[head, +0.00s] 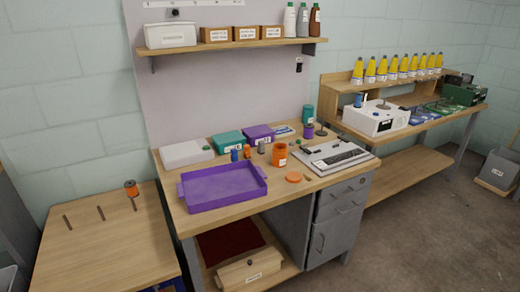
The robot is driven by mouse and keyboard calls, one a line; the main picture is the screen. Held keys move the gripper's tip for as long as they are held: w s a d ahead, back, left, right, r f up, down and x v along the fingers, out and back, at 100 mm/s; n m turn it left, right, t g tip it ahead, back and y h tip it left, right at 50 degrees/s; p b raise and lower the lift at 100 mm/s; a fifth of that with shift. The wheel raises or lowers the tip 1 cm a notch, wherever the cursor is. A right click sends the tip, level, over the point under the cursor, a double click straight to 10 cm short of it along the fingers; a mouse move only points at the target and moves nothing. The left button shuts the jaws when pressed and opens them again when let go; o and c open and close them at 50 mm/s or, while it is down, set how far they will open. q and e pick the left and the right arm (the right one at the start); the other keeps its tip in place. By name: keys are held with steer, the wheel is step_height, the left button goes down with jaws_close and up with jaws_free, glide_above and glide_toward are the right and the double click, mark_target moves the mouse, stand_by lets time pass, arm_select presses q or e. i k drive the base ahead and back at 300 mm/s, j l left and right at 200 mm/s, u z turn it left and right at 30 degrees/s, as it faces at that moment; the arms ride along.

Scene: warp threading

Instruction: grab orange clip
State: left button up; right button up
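I cannot single out the orange clip for certain at this size. A small orange object (247,151) stands behind the purple tray (222,205) on the middle bench, and it may be the clip. An orange jar (280,156) with a label stands to its right. A flat orange disc (293,177) lies in front of the jar, with a tiny brownish piece (308,177) beside it. An orange spool (131,189) sits on the left table. Neither of my grippers is in view.
The tray looks empty. A blue spool (234,155) and a grey item (261,147) flank the small orange object. A grey device (335,156) fills the bench's right side. Teal (227,144) and purple boxes (258,134) stand behind. The left table (85,255) is mostly clear, with several short pegs.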

mark_target(246, 148)
steer(key=i+l+u, duration=0.2)
steer(key=i+l, duration=0.25)
steer(key=i+l+u, duration=0.2)
steer(key=i+l, duration=0.15)
steer(key=l, duration=0.2)
